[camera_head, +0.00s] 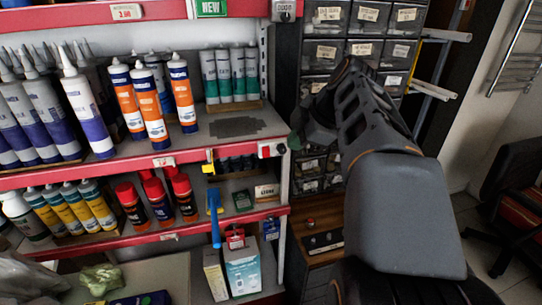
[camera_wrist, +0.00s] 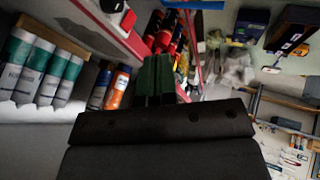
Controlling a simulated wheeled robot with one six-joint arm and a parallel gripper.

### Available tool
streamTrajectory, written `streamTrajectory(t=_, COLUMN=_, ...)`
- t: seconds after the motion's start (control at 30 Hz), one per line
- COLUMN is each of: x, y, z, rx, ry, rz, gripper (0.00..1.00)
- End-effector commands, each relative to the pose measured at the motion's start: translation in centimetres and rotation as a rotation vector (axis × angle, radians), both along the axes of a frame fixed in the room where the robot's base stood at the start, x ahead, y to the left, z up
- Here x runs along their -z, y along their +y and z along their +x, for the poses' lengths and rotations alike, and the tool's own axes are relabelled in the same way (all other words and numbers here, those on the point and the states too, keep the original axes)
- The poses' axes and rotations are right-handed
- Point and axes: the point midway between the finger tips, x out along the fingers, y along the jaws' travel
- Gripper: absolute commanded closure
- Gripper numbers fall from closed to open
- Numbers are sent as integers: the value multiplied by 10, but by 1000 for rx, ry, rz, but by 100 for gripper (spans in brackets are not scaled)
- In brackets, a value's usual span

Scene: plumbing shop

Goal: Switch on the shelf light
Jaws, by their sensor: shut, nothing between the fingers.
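A similar white box (camera_head: 286,10) is on the shelf edge above. My gripper (camera_head: 297,142) is just right of the lower box in the head view, partly hidden by my arm. I cannot tell whether it touches the box. In the wrist view my dark green fingers (camera_wrist: 156,80) are together and empty, pointing along the shelf front.
Orange-and-white tubes (camera_head: 153,100) and green-and-white tubes (camera_head: 230,75) stand on the middle shelf. Red-capped cans (camera_head: 158,200) stand below. A blue item (camera_head: 215,215) hangs from the lower shelf front. A drawer cabinet (camera_head: 365,45) stands behind my arm. Open floor and a chair (camera_head: 520,185) are at right.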

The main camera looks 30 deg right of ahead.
Motion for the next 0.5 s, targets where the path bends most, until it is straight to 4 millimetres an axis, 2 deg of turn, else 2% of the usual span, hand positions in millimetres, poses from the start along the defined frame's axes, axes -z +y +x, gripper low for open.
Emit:
streamTrajectory(t=0.27, x=12, y=4, z=7, rx=-2, ry=2, rz=1, gripper=100)
streamTrajectory(t=0.5, x=48, y=16, z=29, rx=-2, ry=5, rz=2, gripper=100)
